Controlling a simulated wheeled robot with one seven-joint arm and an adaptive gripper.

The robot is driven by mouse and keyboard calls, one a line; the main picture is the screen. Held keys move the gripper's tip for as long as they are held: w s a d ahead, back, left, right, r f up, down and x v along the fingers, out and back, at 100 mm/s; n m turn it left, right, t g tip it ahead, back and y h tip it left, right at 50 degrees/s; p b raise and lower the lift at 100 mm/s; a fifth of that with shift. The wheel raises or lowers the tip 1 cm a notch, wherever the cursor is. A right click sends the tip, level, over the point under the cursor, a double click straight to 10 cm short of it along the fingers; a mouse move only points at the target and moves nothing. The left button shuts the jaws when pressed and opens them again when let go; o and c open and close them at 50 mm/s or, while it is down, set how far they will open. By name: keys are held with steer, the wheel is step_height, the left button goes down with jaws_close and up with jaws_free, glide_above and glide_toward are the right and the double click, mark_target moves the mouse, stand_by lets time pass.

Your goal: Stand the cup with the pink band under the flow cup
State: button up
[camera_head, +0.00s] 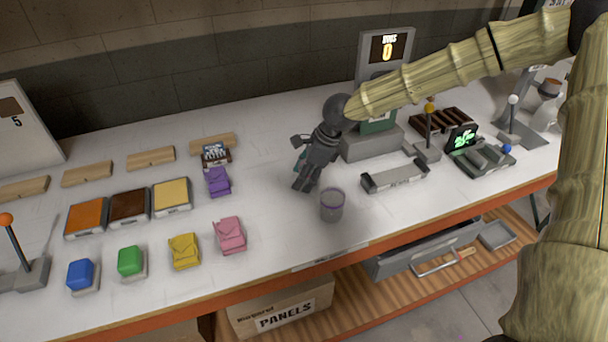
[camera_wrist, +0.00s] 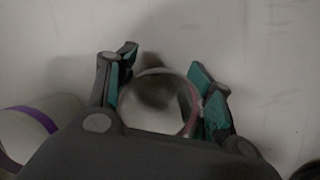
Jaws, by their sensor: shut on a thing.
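My gripper (camera_head: 303,182) points down at the white bench in the head view. In the wrist view its teal-padded fingers (camera_wrist: 162,75) are closed around a round cup (camera_wrist: 155,118) with a pinkish rim, seen from above with its mouth open. The head view does not clearly show this cup behind the gripper. A second cup with a purple band (camera_head: 332,207) stands just right of my gripper; it also shows at the left of the wrist view (camera_wrist: 32,125). A grey stand with a small cup (camera_head: 549,88), perhaps the flow cup, is at the far right, partly behind my arm.
A grey block with a display (camera_head: 384,47) stands behind my gripper. A grey tray (camera_head: 395,176) and a device with a green screen (camera_head: 480,150) lie to the right. Coloured blocks and packets, such as a pink one (camera_head: 230,235), fill the left. Bench is bare around the cups.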

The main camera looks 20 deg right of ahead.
steer(key=shift+f, duration=0.1)
steer(key=o, duration=0.5)
steer(key=shift+c, duration=0.2)
steer(key=o, duration=0.4)
